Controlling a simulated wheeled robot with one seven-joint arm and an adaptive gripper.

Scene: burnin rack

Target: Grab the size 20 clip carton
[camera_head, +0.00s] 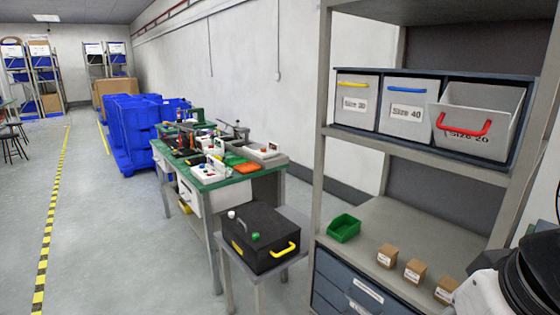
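Three small brown cartons with white labels stand in a row on the rack's middle shelf: a left one (387,256), a middle one (414,271) and a right one (446,290). Their labels are too small to read, so I cannot tell which is size 20. The right carton is close to my arm in the picture. Above them, a grey drawer with a red handle, labelled Size 20 (478,118), is tilted open; its inside floor is hidden. Part of my arm shows at the lower right; my gripper's fingers are not in view.
Drawers labelled Size 30 (356,103) and Size 40 (407,105) are closed. A green bin (344,228) stands left of the cartons. A rack post (321,130) borders the shelf. A black box (260,238) with a yellow handle sits on a stand left of the rack.

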